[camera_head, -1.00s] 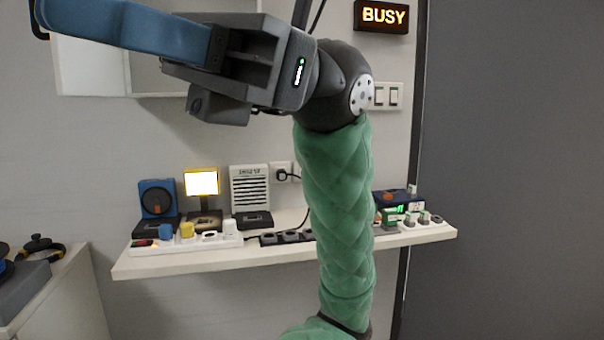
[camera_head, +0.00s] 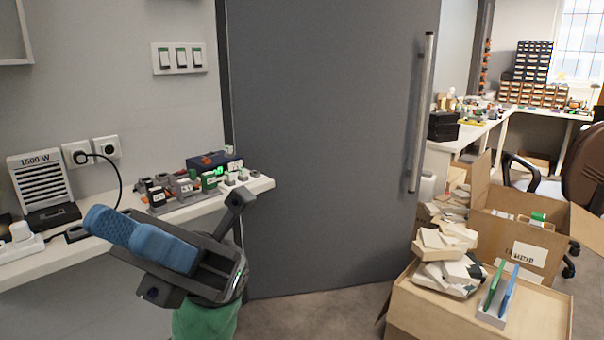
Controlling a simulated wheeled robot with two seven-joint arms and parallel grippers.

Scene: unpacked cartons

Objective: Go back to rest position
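My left gripper (camera_head: 141,238) is at the lower left of the head view, on a green-sleeved arm that comes up from the bottom edge. Its body is dark grey, and a blue, rounded, textured part points up and to the left from it. I cannot tell whether the fingers are apart or together. The gripper shows in front of the white shelf (camera_head: 45,262) and its right end, with no clear contact. My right gripper is out of view.
The shelf holds a 1500 W heater (camera_head: 42,183), a green-lit device (camera_head: 217,166) and several small blocks. A grey door (camera_head: 330,150) fills the middle. Open cartons (camera_head: 520,232) and a box with stacked pale pieces (camera_head: 445,305) stand at right. Floor shows before the door.

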